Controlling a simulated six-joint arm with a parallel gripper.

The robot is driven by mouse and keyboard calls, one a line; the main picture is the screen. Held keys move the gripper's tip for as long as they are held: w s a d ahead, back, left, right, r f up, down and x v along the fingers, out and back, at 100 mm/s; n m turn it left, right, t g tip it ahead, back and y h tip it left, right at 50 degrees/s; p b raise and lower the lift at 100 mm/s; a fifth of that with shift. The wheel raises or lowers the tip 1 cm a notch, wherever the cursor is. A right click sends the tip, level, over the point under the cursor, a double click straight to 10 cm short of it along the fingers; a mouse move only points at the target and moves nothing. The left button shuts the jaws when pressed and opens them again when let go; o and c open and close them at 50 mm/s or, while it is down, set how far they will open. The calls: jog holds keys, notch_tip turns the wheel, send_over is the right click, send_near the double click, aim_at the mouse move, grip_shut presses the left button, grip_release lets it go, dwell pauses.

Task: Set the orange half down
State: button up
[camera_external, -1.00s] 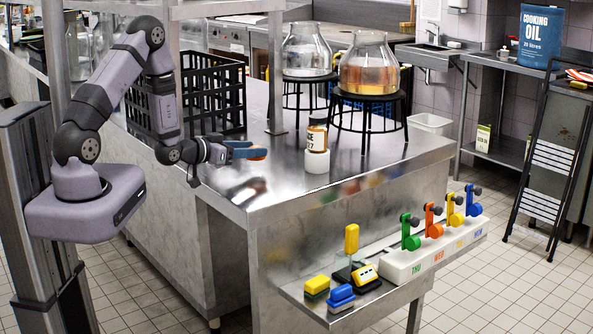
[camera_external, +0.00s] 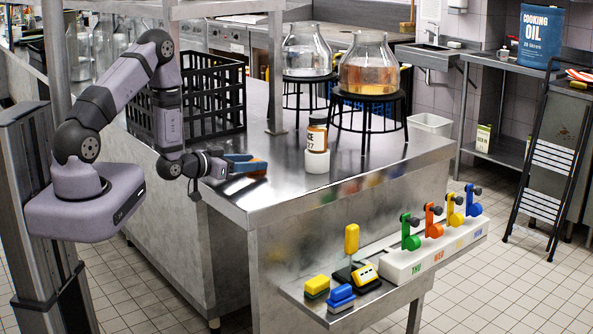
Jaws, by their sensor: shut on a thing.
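My gripper (camera_external: 245,163) is at the left part of the steel counter (camera_external: 268,196), low over its top. Its blue fingers are shut on the orange half (camera_external: 254,167), a small orange piece at the fingertips. The orange half is very close to the counter surface; I cannot tell whether it touches. Most of it is hidden by the fingers.
A black crate (camera_external: 200,95) stands behind my gripper. Two glass vessels sit on black stands (camera_external: 367,103) at the back. The counter's front is clear.

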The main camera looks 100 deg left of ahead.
jog(key=o, duration=1.1)
jog(key=shift+r+p, duration=0.15)
jog(key=shift+p, duration=0.15)
jog(key=shift+s+d, duration=0.4)
jog(key=shift+s, duration=0.05)
jog(key=shift+s+d+r+b, duration=0.45)
jog(key=shift+s+d+b, duration=0.1)
jog(key=shift+s+d, duration=0.15)
notch_tip(320, 180, up, 5)
jog(key=shift+w, duration=0.1)
jog(key=shift+r, duration=0.85)
jog(key=shift+o, duration=0.5)
